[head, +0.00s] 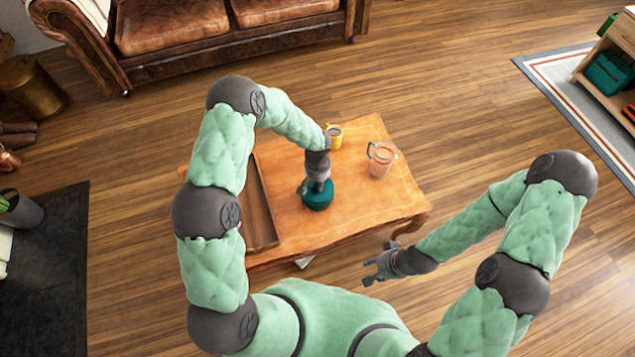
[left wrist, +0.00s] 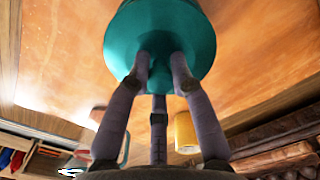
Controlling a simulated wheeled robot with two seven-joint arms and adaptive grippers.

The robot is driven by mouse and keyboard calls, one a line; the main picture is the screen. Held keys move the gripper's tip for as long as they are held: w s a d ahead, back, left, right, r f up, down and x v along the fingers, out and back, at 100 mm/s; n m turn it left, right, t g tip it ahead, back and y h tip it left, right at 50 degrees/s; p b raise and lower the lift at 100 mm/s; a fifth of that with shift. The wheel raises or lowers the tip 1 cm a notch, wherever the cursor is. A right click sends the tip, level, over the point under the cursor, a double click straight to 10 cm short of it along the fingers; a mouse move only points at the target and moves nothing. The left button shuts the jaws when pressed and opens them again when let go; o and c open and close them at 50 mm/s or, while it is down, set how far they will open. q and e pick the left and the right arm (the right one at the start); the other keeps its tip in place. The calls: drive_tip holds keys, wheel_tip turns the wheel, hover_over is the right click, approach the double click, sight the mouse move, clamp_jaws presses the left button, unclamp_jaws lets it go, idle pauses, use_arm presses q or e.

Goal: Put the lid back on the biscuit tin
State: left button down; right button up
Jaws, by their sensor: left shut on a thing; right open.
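A round teal biscuit tin (head: 318,204) stands on the wooden coffee table, near its middle. Its teal lid (left wrist: 190,30) fills the top of the left wrist view as a round disc. My left gripper (head: 317,187) points down over the tin. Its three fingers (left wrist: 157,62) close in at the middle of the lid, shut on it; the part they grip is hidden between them. The lid appears on or just above the tin; I cannot tell whether it is fully seated. My right gripper (head: 378,266) is open and empty, off the table's front edge.
The coffee table (head: 290,165) also carries a yellow mug (head: 334,138) at the back, which shows in the left wrist view (left wrist: 186,132), a glass pitcher (head: 380,160) to the right, and a wooden tray (head: 262,205) to the left. The table's front right is clear.

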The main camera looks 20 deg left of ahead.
use_arm(q)
drive_tip(key=shift+f+b, duration=0.2)
drive_tip(key=shift+b, duration=0.45)
idle(0.8)
idle(0.4)
drive_tip(key=c, duration=0.5)
unclamp_jaws()
drive_tip(key=shift+c, duration=0.2)
drive_tip(key=shift+r, duration=0.15)
drive_tip(key=shift+r+p, duration=2)
drive_tip(key=shift+r, duration=1.4)
clamp_jaws()
